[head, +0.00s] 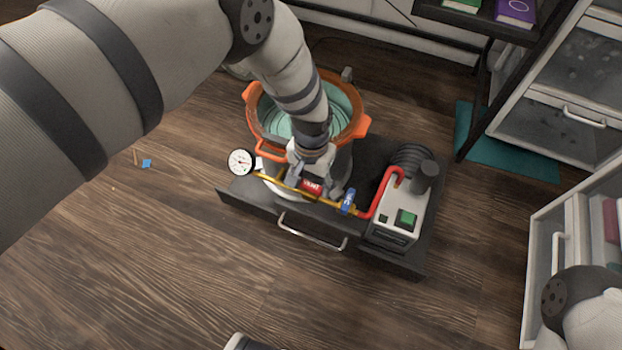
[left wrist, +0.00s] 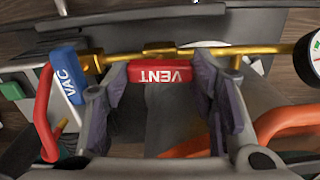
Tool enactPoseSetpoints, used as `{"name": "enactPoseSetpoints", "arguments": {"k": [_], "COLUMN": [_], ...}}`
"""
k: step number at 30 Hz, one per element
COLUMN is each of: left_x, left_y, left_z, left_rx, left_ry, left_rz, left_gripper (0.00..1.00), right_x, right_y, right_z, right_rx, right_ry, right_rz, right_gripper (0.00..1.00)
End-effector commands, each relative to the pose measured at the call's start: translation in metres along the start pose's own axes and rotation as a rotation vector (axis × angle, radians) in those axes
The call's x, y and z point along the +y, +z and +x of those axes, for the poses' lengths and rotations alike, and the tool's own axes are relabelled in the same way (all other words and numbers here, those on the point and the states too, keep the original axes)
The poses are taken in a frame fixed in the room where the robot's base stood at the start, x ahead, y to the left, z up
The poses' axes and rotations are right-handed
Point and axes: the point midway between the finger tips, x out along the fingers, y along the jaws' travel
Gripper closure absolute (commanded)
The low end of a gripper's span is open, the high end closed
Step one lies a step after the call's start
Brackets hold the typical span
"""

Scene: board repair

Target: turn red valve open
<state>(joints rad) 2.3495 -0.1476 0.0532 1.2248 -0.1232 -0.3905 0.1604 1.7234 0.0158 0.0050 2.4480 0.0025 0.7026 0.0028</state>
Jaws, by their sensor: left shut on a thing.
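The red valve handle marked VENT (head: 311,187) is on the brass pipe in front of the orange-rimmed pot. In the left wrist view the red handle (left wrist: 160,72) lies roughly parallel to the brass pipe (left wrist: 205,51). My left gripper (head: 314,182) reaches down over it and is shut on it. Its fingers stand at the handle's two ends in the left wrist view (left wrist: 160,88). The valve body beneath is partly hidden. The fingers of my right arm are not visible.
A blue handle marked VAC (head: 348,200) sits on the pipe close by. A pressure gauge (head: 240,162) is at the pipe's left end. A red hose (head: 380,193) runs to the pump (head: 402,212) with a green switch. The pot (head: 358,103) stands behind.

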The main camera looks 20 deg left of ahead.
Motion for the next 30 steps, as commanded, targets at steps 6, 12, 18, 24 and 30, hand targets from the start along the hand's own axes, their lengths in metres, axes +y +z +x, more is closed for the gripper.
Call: {"name": "enactPoseSetpoints", "arguments": {"k": [6,12,18,24,30], "left_x": [0.0,0.0003,0.0004,0.0003,0.0002], "left_y": [0.0014,0.0016,0.0017,0.0018,0.001], "left_z": [0.0009,0.001,0.0012,0.0012,0.0007], "left_rx": [-0.003,-0.004,-0.004,-0.005,-0.003], "left_ry": [0.0,0.0,0.001,0.001,0.0], "left_rz": [-0.063,-0.084,-0.087,-0.088,-0.086], "left_gripper": [0.76,0.76,0.76,0.4,0.4], "right_x": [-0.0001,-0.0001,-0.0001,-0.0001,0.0], "right_y": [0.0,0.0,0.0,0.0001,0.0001], "right_z": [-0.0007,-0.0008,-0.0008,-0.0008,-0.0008], "right_rx": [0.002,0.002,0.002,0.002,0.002], "right_ry": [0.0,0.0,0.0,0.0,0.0], "right_rz": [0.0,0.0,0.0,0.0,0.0], "right_gripper": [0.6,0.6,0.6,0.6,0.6]}}
